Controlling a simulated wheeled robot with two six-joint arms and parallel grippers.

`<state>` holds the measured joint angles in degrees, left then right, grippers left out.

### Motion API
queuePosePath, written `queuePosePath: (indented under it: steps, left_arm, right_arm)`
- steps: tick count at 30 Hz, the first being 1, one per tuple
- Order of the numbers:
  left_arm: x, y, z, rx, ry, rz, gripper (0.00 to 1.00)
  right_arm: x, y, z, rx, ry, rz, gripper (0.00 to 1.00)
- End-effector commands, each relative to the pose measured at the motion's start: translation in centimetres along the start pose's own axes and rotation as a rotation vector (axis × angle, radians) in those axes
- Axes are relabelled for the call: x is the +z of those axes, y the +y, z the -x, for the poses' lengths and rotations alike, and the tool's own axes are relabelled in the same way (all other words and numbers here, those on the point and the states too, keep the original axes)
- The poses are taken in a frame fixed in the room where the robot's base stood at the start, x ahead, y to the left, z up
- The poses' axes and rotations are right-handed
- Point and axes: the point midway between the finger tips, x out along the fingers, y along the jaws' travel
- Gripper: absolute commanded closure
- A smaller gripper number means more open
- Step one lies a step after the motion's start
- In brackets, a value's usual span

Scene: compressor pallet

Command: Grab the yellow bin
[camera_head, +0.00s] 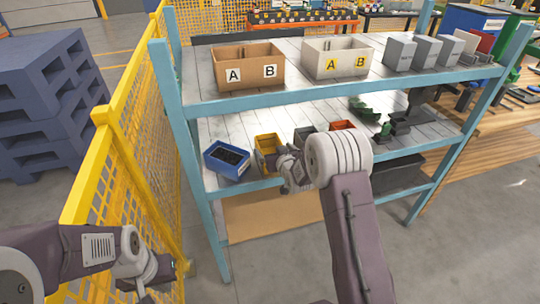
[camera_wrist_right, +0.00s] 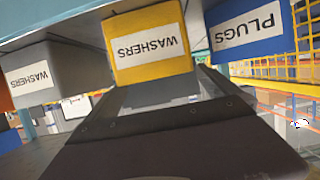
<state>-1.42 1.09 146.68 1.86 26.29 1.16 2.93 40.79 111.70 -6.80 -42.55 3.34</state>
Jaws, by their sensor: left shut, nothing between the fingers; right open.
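The yellow bin (camera_head: 268,150) stands on the lower shelf, between a blue bin and a grey bin. In the right wrist view, the yellow bin (camera_wrist_right: 150,45) is upside down at the top centre, with a white label reading WASHERS. My right gripper (camera_head: 286,172) is at the shelf's front edge, close to the yellow bin's right front. It is open, and its dark body (camera_wrist_right: 175,140) fills the bottom of the wrist view. No contact with the bin can be made out. My left gripper (camera_head: 150,284) is low at the left, away from the shelf, shut and empty.
A blue bin (camera_head: 222,165), labelled PLUGS in the wrist view (camera_wrist_right: 248,28), is beside the yellow bin. A grey bin (camera_wrist_right: 52,70) and a red-orange bin (camera_head: 342,126) are on its other side. The upper shelf (camera_head: 300,93) overhangs. A yellow fence (camera_head: 118,150) stands left.

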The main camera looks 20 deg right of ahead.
Motion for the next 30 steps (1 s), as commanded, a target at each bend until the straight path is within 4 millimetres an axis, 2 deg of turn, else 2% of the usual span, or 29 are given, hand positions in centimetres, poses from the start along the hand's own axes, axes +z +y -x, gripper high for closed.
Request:
queuePosePath:
  steps: [5,12,20,21,23,27,30]
  left_arm:
    - [0.0,0.0,0.0,0.0,0.0,0.0,1.0]
    - [0.0,0.0,0.0,0.0,0.0,0.0,1.0]
    - [0.0,0.0,0.0,0.0,0.0,0.0,1.0]
    - [0.0,0.0,0.0,0.0,0.0,0.0,1.0]
    - [0.0,0.0,0.0,0.0,0.0,0.0,1.0]
    - [0.0,0.0,0.0,0.0,0.0,0.0,1.0]
    - [0.0,0.0,0.0,0.0,0.0,0.0,1.0]
  right_arm:
    - [0.1,0.0,-0.9,0.0,0.001,0.0,0.0]
    - [0.4,0.1,-4.9,0.0,0.001,0.0,0.0]
    - [0.3,0.1,-5.4,0.0,0.0,0.0,0.0]
    - [0.3,0.1,-5.4,0.0,0.0,0.0,0.03]
    - [0.3,0.1,-5.4,0.0,0.0,0.0,0.19]
    - [0.3,0.1,-5.4,0.0,0.0,0.0,0.58]
    - [0.3,0.1,-5.4,0.0,0.001,0.0,0.6]
